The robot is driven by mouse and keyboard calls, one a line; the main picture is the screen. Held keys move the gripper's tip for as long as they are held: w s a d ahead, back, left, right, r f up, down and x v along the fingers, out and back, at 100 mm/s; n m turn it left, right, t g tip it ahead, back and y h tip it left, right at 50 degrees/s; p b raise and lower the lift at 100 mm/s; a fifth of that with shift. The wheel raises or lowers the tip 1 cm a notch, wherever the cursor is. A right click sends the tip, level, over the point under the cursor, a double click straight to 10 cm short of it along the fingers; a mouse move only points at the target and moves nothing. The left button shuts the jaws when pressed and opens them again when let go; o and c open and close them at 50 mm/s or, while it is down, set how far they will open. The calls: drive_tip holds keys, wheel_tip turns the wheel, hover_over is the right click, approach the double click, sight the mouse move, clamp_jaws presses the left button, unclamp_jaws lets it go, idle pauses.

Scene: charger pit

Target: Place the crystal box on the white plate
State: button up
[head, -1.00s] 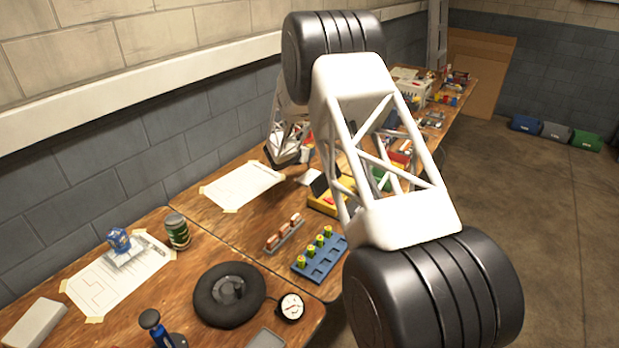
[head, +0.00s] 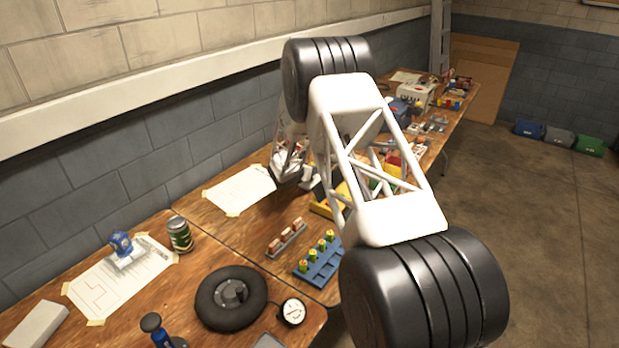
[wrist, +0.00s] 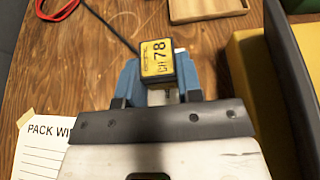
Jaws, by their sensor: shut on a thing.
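In the head view my arm hides most of the gripper and the box, near the far end of the taped paper. I cannot make out a white plate for certain in either view.
A taped white paper (head: 238,190) lies on the bench left of my gripper. In the wrist view a wooden tray (wrist: 207,8) is at the top, a red loop (wrist: 57,8) at top left, and a yellow block (wrist: 255,75) at right. A blue battery rack (head: 318,265) stands nearer.

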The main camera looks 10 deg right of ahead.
sight(307, 184)
drive_tip(key=shift+f, duration=1.85)
drive_tip(key=shift+f, duration=0.2)
drive_tip(key=o, duration=0.9)
drive_tip(key=shift+r, duration=0.2)
drive_tip(key=shift+v, duration=0.8)
drive_tip(key=v, duration=1)
drive_tip(key=shift+s+a+r, duration=0.1)
drive_tip(key=shift+s, duration=0.05)
